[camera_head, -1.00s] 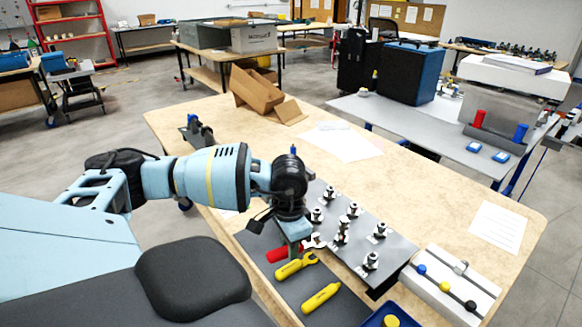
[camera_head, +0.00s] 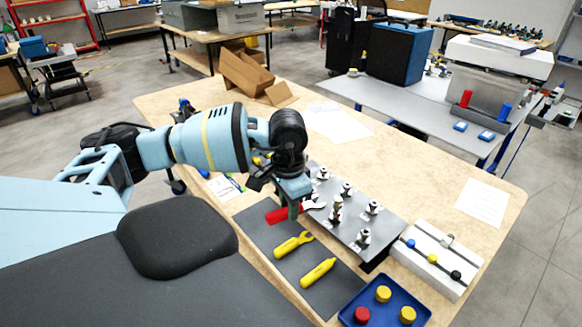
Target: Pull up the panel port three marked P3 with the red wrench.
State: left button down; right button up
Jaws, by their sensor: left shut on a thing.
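The red wrench (camera_head: 276,216) has a red handle and a silver open jaw end. My left gripper (camera_head: 293,206) is shut on its handle, and the wrench appears raised above the dark mat (camera_head: 262,238). Its jaw end points right, near the left edge of the grey port panel (camera_head: 350,223). The panel carries several metal ports, among them a taller one (camera_head: 335,212) near the middle and one at the front (camera_head: 363,238). The P3 mark is not legible, so I cannot tell which port it is. My right gripper is out of view.
A yellow wrench (camera_head: 292,245) and a yellow tool (camera_head: 318,272) lie on the mat. A blue tray (camera_head: 349,302) with red and yellow caps stands in front. A white block (camera_head: 431,277) with coloured knobs stands right of the panel. An open cardboard box (camera_head: 248,74) sits at the back.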

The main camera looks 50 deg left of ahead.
pick_arm(q)
jog(key=s+d+n, duration=0.3)
jog(key=d, duration=1.3)
jog(key=shift+d+r, duration=0.2)
jog(key=shift+d, duration=0.1)
